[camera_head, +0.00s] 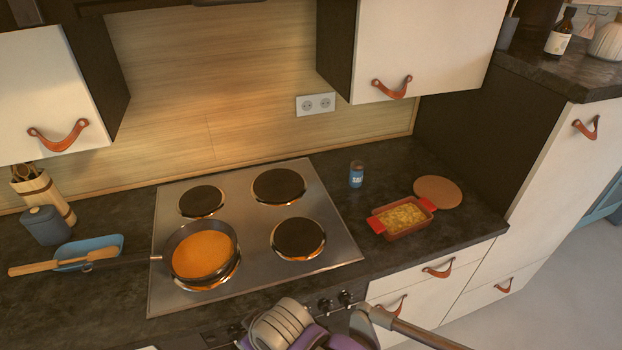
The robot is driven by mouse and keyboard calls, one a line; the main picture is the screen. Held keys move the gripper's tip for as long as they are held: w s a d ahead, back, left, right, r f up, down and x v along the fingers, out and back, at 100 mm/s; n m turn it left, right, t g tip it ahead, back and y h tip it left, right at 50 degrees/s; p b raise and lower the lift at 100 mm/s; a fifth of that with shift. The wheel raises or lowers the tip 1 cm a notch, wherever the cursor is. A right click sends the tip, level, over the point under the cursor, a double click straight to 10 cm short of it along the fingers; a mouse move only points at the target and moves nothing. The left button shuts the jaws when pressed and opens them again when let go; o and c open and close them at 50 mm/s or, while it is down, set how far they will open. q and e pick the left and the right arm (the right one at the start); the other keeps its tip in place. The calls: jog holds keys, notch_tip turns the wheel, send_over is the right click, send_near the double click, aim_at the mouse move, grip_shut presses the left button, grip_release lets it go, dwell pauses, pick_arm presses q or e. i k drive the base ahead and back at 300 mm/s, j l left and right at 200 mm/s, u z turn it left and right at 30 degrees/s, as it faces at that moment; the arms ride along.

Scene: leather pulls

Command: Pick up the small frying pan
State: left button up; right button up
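A dark frying pan (202,252) sits on the front left burner of the hob. It is filled with an orange, sauce-like content. Its thin handle points left, over the counter edge of the hob, and its end overlaps a wooden spatula and a blue dish in the picture. Neither of my grippers can be made out, and nothing is touching the pan. Grey ribbed, purple and bar-shaped parts show at the bottom edge, cut off by the frame; I cannot tell what they are.
The steel hob (335,240) has three bare burners. A blue dish (105,243), wooden spatula (40,267), dark blue canister (45,226) and utensil holder (44,190) stand left. A blue shaker (356,174), red-handled baking dish (406,228) and round board (438,191) are right. Cabinets hang above.

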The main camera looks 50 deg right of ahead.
aim_at(200, 251)
jog(key=z, duration=1.05)
jog(key=j+z, duration=0.15)
jog(key=z, duration=0.3)
jog(key=j+z, duration=0.1)
jog(key=z, duration=0.35)
jog(key=k+j+z, duration=0.1)
jog(key=z, duration=0.35)
jog(key=k+j+u, duration=0.3)
jog(key=i+j, duration=0.1)
jog(key=j, duration=0.2)
jog(key=i+j, duration=0.1)
jog(key=j, duration=0.2)
